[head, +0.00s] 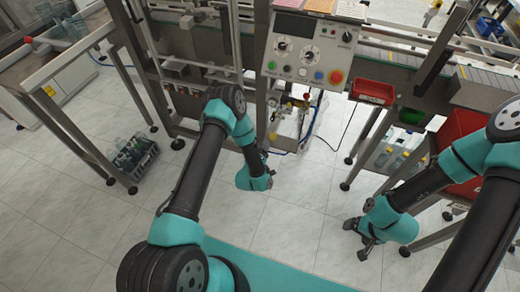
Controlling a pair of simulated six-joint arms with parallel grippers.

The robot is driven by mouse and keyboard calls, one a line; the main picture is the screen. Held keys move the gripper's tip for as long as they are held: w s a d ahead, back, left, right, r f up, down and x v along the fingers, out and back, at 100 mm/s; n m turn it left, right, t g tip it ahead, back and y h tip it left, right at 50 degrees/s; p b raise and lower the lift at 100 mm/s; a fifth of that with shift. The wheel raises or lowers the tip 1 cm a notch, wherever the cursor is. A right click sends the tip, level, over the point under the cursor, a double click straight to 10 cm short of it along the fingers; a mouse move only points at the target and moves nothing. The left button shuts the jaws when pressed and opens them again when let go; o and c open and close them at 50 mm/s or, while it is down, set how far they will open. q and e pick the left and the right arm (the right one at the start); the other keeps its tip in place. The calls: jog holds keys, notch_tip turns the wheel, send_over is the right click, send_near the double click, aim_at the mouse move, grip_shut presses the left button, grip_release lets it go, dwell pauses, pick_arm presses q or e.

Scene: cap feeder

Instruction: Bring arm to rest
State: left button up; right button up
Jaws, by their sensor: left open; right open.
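My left gripper (268,163) is at the end of the black and teal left arm, in the middle of the head view. It hangs over the tiled floor in front of the machine, and its fingers are small and partly hidden by the wrist. My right gripper (357,238) is low at the right, over the floor, with its dark fingers spread apart. I see nothing held in either gripper. Both grippers appear clear of the machine and the red bins.
A control panel (306,55) with knobs and a red button is on the machine ahead. A small red bin (372,92) sits on the conveyor side. A larger red bin (457,127) is by my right arm. A bottle crate (135,157) stands on the floor at left.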

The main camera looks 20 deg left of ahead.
pick_arm(q)
jog(key=shift+s, duration=0.7)
jog(key=s+r+m+g+h, duration=0.2)
jog(key=s+m+g, duration=0.1)
jog(key=s+g, duration=0.6)
jog(key=s+r+m+g+h, duration=0.1)
jog(key=s+m+g, duration=0.3)
jog(key=s, duration=1.2)
jog(key=r+g, duration=0.1)
jog(key=g, duration=0.3)
jog(key=shift+r+g+h, duration=0.3)
jog(key=shift+g+h, duration=0.1)
jog(key=shift+c, duration=0.2)
